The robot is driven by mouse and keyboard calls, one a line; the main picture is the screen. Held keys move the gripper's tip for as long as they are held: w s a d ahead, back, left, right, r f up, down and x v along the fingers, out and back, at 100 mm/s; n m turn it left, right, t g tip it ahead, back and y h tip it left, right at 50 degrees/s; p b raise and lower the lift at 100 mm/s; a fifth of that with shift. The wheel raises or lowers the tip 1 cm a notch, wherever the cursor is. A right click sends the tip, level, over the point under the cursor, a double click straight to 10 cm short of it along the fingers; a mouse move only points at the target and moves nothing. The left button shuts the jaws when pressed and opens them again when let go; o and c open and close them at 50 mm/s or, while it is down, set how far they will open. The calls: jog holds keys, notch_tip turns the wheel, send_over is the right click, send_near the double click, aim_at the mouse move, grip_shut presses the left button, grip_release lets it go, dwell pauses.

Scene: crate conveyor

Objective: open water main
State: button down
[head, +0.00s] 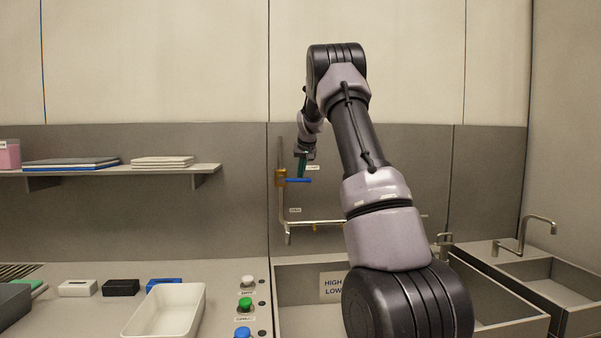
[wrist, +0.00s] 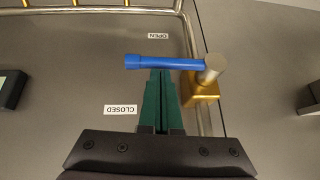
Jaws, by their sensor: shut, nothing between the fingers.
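The water main valve has a brass body (head: 280,178) on a pipe on the back wall, with a blue lever handle (head: 298,180) lying about level and pointing right. In the wrist view the blue handle (wrist: 160,62) runs across above the fingertips, and the brass body (wrist: 200,92) is at right. The OPEN label (wrist: 158,36) is beyond the handle and the CLOSED label (wrist: 121,110) is on the near side. My gripper (head: 301,175) is shut and empty, its green fingers just above the handle in the head view. The tips (wrist: 160,72) meet the handle's edge; contact is unclear.
A metal pipe (head: 320,222) runs along the wall below the valve. A shelf (head: 110,170), a white tray (head: 165,310) and push buttons (head: 245,304) are to the left.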

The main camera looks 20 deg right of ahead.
jog(key=w+a+f+m+t+y, duration=0.1)
jog(key=a+f+m+t+y, duration=0.2)
jog(key=f+m+t+y, duration=0.3)
jog(key=shift+a+f+m+t+y, duration=0.3)
jog(key=shift+f+t+y, duration=0.3)
jog(key=shift+f+y, duration=2.35)
jog(key=shift+r+y, duration=0.5)
jog(key=shift+y, duration=0.05)
jog(key=w+d+v, duration=0.1)
jog(key=d+v, duration=0.1)
jog(key=v, duration=1.1)
jog(key=shift+w+r, duration=0.25)
jog(key=shift+w, duration=0.2)
